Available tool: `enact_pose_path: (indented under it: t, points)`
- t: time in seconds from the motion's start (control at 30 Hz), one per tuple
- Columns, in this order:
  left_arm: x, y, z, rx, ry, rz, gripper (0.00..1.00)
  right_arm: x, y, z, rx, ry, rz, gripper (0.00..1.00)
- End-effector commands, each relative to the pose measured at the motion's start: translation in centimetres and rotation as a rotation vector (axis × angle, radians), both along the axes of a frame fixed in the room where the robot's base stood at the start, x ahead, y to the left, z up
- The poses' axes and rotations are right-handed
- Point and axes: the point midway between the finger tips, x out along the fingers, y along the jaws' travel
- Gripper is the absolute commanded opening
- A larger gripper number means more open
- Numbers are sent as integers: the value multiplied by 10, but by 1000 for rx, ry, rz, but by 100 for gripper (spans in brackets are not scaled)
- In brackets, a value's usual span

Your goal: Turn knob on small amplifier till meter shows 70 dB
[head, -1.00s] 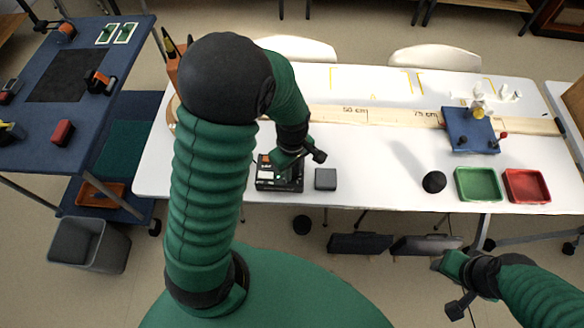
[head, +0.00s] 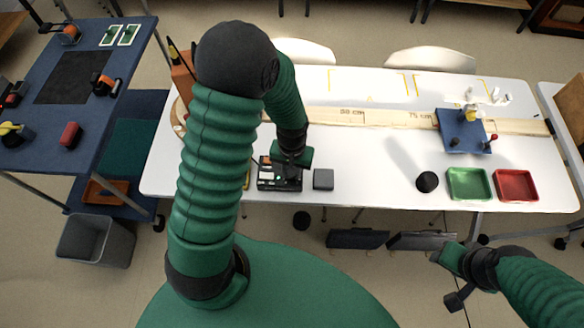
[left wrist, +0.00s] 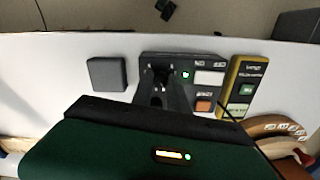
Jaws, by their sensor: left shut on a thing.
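The small black amplifier (head: 266,184) sits at the table's near edge, left of centre. In the left wrist view the amplifier (left wrist: 207,103) shows a green light, white labels and an orange patch. My left gripper (head: 286,176) is over it, shut on its knob, which the fingers mostly hide. In the left wrist view the left gripper's dark fingertips (left wrist: 160,76) are at the panel. The yellow meter (left wrist: 234,74) stands beside the amplifier, with a small green screen; its reading is too small to tell. My right gripper (head: 456,285) hangs low at right, off the table; its jaw opening is unclear.
A grey block (head: 323,179) lies just right of the amplifier. A black ball-like object (head: 427,182), a green tray (head: 452,196) and a red tray (head: 536,197) lie further right. A long wooden ruler (head: 345,116) crosses the table behind. The middle of the table is clear.

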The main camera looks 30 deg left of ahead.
Motion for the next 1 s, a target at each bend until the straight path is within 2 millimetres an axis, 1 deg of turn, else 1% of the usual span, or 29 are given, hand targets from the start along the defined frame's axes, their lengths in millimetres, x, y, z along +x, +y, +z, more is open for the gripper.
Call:
enact_pose_path:
  t: [0.03,0.6,0.8,1.0]
  points:
    - [1,0,3,0,-3,-41,0,0,0,6,0,0,0,42]
    - [1,0,3,0,-3,-569,0,0,0,36,0,0,0,42]
    - [1,0,3,0,-4,-710,0,0,0,44,0,0,0,42]
    - [1,1,2,1,-3,-803,0,0,0,48,0,0,0,42]
